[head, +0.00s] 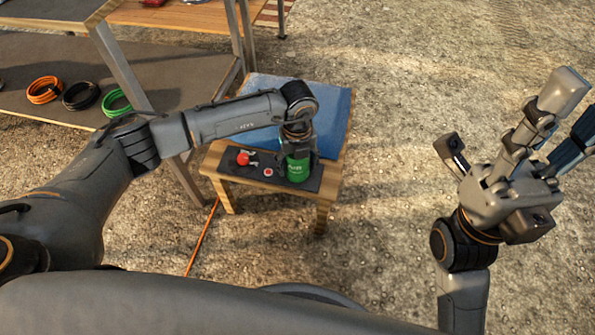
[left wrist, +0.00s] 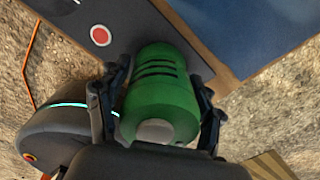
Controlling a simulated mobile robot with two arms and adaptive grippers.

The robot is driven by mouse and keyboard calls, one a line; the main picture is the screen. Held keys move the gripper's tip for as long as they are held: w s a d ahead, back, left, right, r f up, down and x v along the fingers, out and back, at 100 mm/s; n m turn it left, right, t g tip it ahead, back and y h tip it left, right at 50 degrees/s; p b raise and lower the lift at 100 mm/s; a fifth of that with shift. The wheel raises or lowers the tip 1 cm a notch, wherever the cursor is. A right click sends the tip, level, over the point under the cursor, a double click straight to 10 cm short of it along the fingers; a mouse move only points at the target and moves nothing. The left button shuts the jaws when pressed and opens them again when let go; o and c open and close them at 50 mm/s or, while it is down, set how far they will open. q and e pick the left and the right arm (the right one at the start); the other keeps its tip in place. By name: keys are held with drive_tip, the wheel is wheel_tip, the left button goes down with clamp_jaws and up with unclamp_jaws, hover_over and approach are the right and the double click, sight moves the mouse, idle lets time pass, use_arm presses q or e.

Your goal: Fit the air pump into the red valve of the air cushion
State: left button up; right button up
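A green cylinder with dark slots, which looks like the air pump (head: 298,169), is upright at the right part of a dark mat on a small wooden table. My left gripper (head: 297,142) is above it, pointing down. In the left wrist view, the fingers of my left gripper (left wrist: 158,95) lie close along both sides of the green pump (left wrist: 160,85) and appear shut on it. A red round piece with a pale rim (head: 268,172), perhaps the valve, is just left of the pump; it also shows in the left wrist view (left wrist: 100,35). The blue air cushion (head: 333,110) lies behind. My right gripper (head: 515,130) is open and empty.
A red knob-like part (head: 243,158) sits on the mat's left. An orange hose (head: 202,236) runs down to the gravel. A workbench with a lower shelf (head: 40,65) holds coiled cables at the left. The ground between the small table and my right gripper is clear.

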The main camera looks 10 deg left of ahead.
use_arm(q)
drive_tip(key=shift+o, duration=1)
wheel_tip(320, 180, up, 12)
